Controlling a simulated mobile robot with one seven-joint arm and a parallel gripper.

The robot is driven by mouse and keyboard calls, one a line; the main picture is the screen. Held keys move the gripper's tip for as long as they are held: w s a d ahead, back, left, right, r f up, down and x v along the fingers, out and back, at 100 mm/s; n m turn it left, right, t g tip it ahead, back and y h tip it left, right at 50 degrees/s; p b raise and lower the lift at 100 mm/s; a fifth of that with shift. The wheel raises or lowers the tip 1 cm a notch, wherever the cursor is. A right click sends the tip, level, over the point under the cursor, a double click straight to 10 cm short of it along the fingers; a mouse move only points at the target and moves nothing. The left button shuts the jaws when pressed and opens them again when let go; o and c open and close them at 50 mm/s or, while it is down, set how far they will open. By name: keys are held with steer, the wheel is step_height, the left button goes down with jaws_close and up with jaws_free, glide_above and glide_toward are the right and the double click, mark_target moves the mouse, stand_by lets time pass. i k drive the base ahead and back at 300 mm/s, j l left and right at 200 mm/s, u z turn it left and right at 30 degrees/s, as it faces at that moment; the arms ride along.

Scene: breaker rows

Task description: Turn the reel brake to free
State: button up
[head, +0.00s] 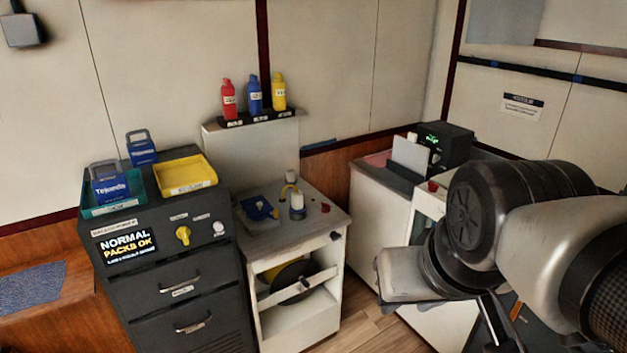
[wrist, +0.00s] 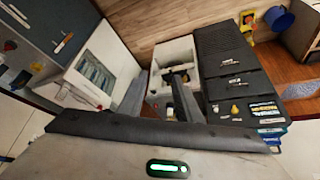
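A white reel cabinet (head: 328,321) stands right of the dark drawer cabinet in the head view. A dark reel (head: 291,277) sits in its open front behind a slanted white bar (head: 272,297). A small dark knob (head: 335,236) is at its top front edge. No label reading brake or free is legible, so I cannot tell which part is the reel brake. In the wrist view my gripper (wrist: 158,78) is open and empty, its two fingers apart. The white cabinet (wrist: 158,53) appears beyond them, partly hidden by the right finger. My gripper is apart from the cabinet.
The dark drawer cabinet (head: 178,313) carries a yellow knob (head: 183,235), a yellow tray (head: 186,176) and a teal tray (head: 141,200). Red, blue and yellow bottles (head: 254,92) stand on a shelf. Another white cabinet (head: 373,202) stands right. Wooden floor (head: 350,322) lies between.

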mark_target(334, 236)
steer(key=i+j+z, duration=0.1)
steer(key=i, duration=0.35)
steer(key=i+j+z, duration=0.1)
steer(key=i+j, duration=0.25)
steer(key=i, duration=0.1)
